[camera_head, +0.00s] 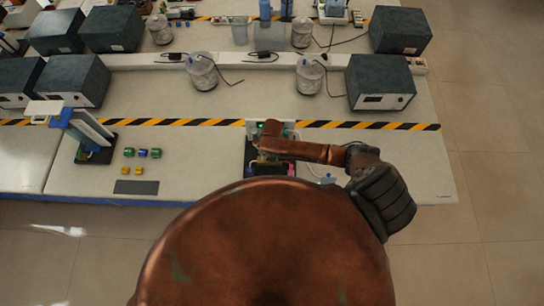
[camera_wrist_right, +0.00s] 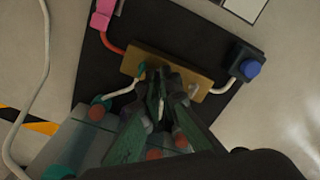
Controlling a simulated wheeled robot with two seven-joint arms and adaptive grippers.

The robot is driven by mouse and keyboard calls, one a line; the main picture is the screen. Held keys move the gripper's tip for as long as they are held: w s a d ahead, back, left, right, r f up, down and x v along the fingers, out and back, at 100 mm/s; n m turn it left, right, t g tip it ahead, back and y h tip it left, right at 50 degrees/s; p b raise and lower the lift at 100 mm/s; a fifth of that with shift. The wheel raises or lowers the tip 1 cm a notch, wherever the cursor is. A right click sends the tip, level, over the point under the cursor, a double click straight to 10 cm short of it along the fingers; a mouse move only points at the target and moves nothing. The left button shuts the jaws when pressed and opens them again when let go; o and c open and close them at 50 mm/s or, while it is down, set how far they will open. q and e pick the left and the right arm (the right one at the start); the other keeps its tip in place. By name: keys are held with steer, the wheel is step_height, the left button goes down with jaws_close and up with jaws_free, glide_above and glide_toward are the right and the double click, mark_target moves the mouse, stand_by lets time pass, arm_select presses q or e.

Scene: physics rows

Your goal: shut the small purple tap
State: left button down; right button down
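I cannot make out a purple tap in either view. In the right wrist view a brass block (camera_wrist_right: 185,70) lies on a black board (camera_wrist_right: 92,68), with a pink piece (camera_wrist_right: 103,14) on a red pipe at one end and a blue knob (camera_wrist_right: 250,69) on a white pipe at the other. My right gripper (camera_wrist_right: 164,80) points at the block, its green fingertips close together over the block's near edge. Whether anything is between them is hidden. In the head view my right arm covers much of the board (camera_head: 250,158). My left gripper is not in view.
Left of the board are several small green, blue and yellow blocks (camera_head: 142,153), a dark flat plate (camera_head: 136,187) and a blue stand (camera_head: 88,130). A striped tape (camera_head: 360,125) crosses the table behind. Jars (camera_head: 309,77) and dark boxes (camera_head: 380,80) stand further back. The table's right front is clear.

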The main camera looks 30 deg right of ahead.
steer(key=shift+a+m+b, duration=0.1)
steer(key=shift+m+b, duration=0.25)
steer(key=shift+m, duration=0.55)
steer(key=shift+s+m, duration=0.1)
steer(key=shift+m, duration=0.9)
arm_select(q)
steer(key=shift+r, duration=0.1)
arm_select(e)
steer(key=m, duration=0.3)
steer(key=shift+a+f, duration=0.1)
steer(key=c, duration=2.6)
jaws_free()
steer(key=shift+m, duration=0.4)
steer(key=shift+o, duration=0.4)
steer(key=shift+d, duration=0.2)
steer(key=shift+r, duration=3.65)
